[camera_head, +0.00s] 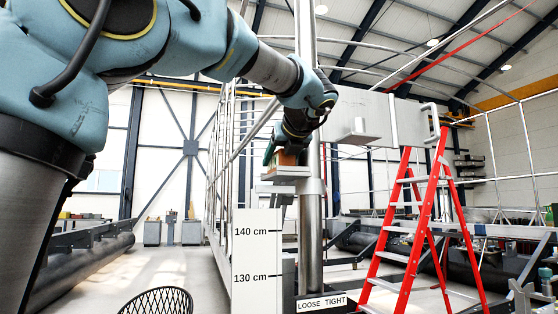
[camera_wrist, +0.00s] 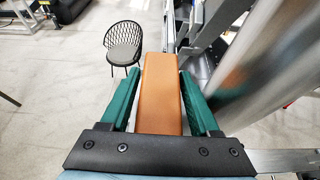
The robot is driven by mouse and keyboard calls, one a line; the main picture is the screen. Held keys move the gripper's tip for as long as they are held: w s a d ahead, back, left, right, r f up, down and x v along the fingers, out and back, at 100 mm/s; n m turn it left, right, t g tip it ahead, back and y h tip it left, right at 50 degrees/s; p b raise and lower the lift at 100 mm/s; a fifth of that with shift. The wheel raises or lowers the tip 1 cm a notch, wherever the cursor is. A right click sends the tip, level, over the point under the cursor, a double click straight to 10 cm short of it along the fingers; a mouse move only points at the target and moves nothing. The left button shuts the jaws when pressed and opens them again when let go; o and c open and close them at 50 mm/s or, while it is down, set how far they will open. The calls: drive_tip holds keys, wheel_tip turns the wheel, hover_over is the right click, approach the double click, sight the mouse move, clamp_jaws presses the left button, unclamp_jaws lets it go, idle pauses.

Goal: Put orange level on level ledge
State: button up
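The orange level (camera_wrist: 160,95) is a block lying lengthwise between my green fingers in the wrist view. My gripper (camera_wrist: 160,78) has a fingertip against each side of it. In the head view the orange level (camera_head: 286,158) shows in part below my gripper (camera_head: 276,152), which points down. Just under it is a pale flat ledge (camera_head: 287,173) beside the upright metal post. I cannot tell whether the level touches the ledge or hangs slightly above it.
The thick metal post (camera_head: 308,230) stands close to my gripper's right. A white height board (camera_head: 256,262) and a LOOSE TIGHT sign (camera_head: 322,303) are below. A red stepladder (camera_head: 420,215) stands to the right. A black chair (camera_wrist: 124,45) is on the floor.

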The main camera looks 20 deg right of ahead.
drive_tip(key=shift+s, duration=0.15)
drive_tip(key=b+v, duration=0.3)
drive_tip(key=v, duration=0.8)
drive_tip(key=shift+s+r, duration=0.25)
drive_tip(key=shift+s, duration=0.05)
drive_tip(key=shift+a, duration=0.1)
